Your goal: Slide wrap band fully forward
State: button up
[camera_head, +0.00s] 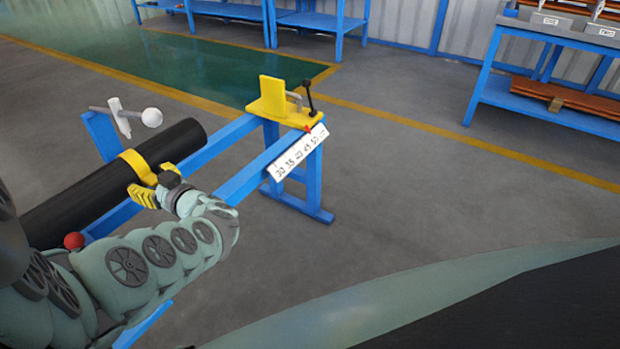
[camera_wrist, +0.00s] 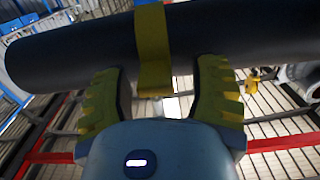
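The yellow wrap band (camera_head: 136,165) goes around a black pipe (camera_head: 92,192) near the pipe's far end. In the wrist view the band (camera_wrist: 152,45) runs down the pipe (camera_wrist: 80,52) to a tab that hangs between my fingers. My gripper (camera_head: 150,186) is at the near side of the band. Its two yellow ridged fingers, also in the wrist view (camera_wrist: 157,72), are spread on either side of the tab, with visible gaps. I cannot tell if the fingertips touch the pipe.
The pipe lies along a blue rail frame (camera_head: 210,148). A yellow stop bracket (camera_head: 275,100) stands at the frame's far end beside a white numbered scale (camera_head: 300,152). A white knobbed clamp (camera_head: 125,116) is left of the pipe. A red ball (camera_head: 74,240) is near my arm.

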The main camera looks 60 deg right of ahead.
aim_at(157, 184)
jog(key=shift+s, duration=0.1)
jog(key=shift+s+f, duration=0.15)
jog(key=shift+s, duration=0.9)
jog(key=shift+s+d, duration=0.15)
jog(key=shift+s, duration=0.55)
jog(key=s, duration=0.8)
jog(key=shift+s+d+r, duration=0.15)
jog(key=shift+s+r, duration=0.05)
jog(key=shift+s, duration=0.05)
